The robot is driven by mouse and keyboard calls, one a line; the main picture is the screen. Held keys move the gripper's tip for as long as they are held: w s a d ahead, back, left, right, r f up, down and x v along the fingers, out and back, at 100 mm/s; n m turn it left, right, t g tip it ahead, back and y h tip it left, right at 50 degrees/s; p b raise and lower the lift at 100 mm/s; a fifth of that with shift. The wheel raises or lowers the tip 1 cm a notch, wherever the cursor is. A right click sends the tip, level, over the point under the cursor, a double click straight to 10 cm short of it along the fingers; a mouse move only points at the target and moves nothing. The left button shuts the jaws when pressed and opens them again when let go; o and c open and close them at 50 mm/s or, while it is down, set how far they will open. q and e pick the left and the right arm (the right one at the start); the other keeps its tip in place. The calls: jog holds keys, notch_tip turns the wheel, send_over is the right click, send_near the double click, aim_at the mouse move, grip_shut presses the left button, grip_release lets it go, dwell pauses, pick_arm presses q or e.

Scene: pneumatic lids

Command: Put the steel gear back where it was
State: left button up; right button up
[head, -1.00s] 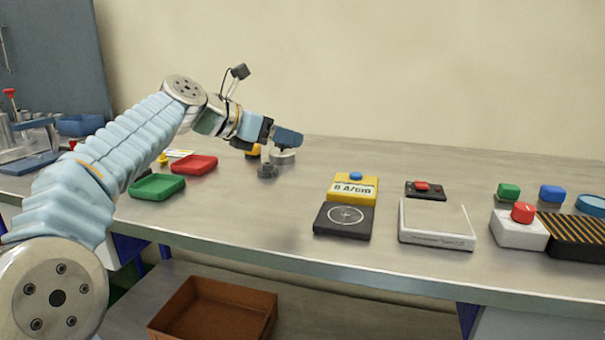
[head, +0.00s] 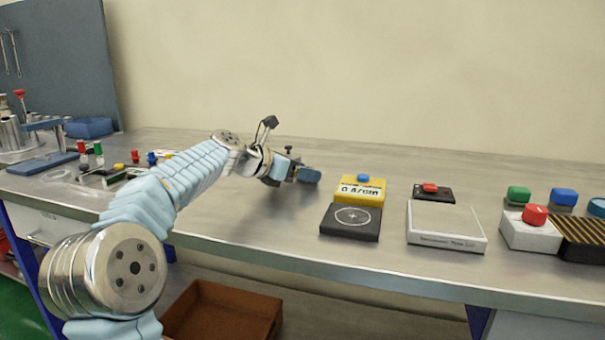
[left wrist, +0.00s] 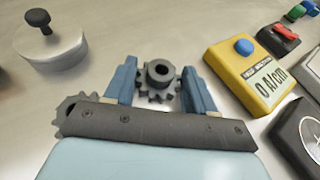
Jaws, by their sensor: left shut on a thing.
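The steel gear (left wrist: 145,82), dark grey with a raised hub and a bore, is between the two blue fingers of my left gripper (left wrist: 160,88) in the left wrist view. The gripper is shut on it. In the head view my left gripper (head: 309,175) is low over the bench, just left of the yellow meter (head: 361,190); the gear cannot be made out there. A second toothed dark part (left wrist: 72,107) shows at the left of the gripper's crossbar, mostly hidden by it. My right gripper is not in view.
A round pale weight with a black knob (left wrist: 52,46) stands behind and left of the gripper. A black pad with a circle (head: 350,222) lies in front of the meter. A white scale (head: 446,228) is to the right. The bench front left of the black pad is clear.

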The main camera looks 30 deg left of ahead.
pick_arm(q)
jog(key=shift+f, duration=0.15)
jog(key=o, duration=1.1)
jog(key=shift+r, duration=0.2)
jog(key=v, duration=1.2)
jog(key=shift+f, duration=0.1)
